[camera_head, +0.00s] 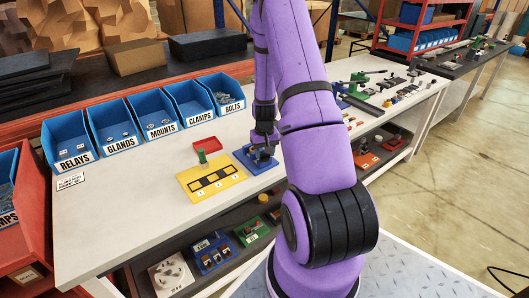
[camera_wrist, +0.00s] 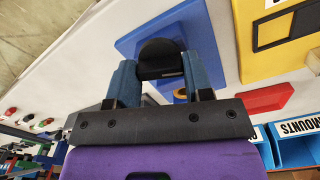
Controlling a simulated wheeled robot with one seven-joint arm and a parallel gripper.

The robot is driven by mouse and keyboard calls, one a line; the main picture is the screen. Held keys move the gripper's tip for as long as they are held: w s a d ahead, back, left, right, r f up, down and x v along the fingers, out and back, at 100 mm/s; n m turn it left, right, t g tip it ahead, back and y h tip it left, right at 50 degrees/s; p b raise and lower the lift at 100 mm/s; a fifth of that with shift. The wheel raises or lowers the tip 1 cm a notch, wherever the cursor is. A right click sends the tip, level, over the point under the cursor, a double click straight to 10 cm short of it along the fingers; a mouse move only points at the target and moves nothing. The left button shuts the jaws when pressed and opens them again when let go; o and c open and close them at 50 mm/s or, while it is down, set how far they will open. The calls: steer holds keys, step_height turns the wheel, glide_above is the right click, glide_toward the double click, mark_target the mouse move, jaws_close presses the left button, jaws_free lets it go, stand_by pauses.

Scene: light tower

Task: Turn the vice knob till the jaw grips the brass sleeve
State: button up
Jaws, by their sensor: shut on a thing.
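The vice is a blue block on a blue plate (camera_head: 258,170) on the white bench, just right of the yellow board. It also shows in the wrist view (camera_wrist: 206,32). My gripper (camera_head: 262,152) points down over the vice. In the wrist view its two blue-grey fingers stand on either side of the dark round vice knob (camera_wrist: 160,52), and the gripper is shut on it. A small brass-coloured piece (camera_wrist: 180,94), perhaps the brass sleeve, shows partly behind the right finger. The jaw and its gap to the sleeve are hidden.
A red tray (camera_head: 207,145) lies behind. Blue labelled bins (camera_head: 115,128) line the bench's back. The bench's front left is clear.

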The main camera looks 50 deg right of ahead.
steer(key=m, duration=0.4)
steer(key=shift+m, duration=2.3)
steer(key=o, duration=0.9)
step_height(320, 180, up, 11)
steer(key=shift+f, duration=0.1)
